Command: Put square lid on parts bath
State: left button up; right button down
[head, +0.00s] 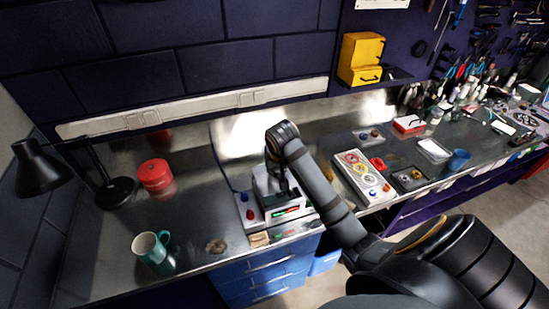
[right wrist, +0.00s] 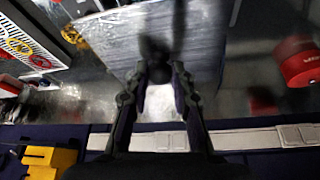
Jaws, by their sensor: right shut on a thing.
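The parts bath (head: 286,213) is a pale box with red and green lights on its front, standing at the middle of the bench. My right gripper (head: 284,190) points down over it. In the right wrist view, my right gripper (right wrist: 160,74) is shut on the dark knob of the square lid (right wrist: 115,40), a wide grey plate. In the head view the lid is hard to tell from the top of the bath, and I cannot tell whether it touches the rim. My left gripper is not in view.
A red tin (head: 155,176), a desk lamp (head: 40,166) and a teal mug (head: 149,249) stand to the left. A tray with coloured rings (head: 362,178) lies right of my forearm. A yellow cabinet (head: 360,55) is on the wall. Bench left of the bath is mostly clear.

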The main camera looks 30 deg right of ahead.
aim_at(279, 177)
jog(key=shift+w+d+f, duration=0.25)
jog(key=shift+d+f, duration=0.25)
jog(key=shift+d, duration=0.2)
jog(key=shift+d+f, duration=0.1)
jog(key=shift+f, duration=0.65)
jog(key=shift+s+a+f, duration=0.15)
jog(key=shift+a+f, duration=0.35)
jog(key=shift+f, duration=0.95)
jog(key=shift+d+f, duration=0.25)
jog(key=shift+f, duration=0.2)
jog(key=shift+a, duration=0.1)
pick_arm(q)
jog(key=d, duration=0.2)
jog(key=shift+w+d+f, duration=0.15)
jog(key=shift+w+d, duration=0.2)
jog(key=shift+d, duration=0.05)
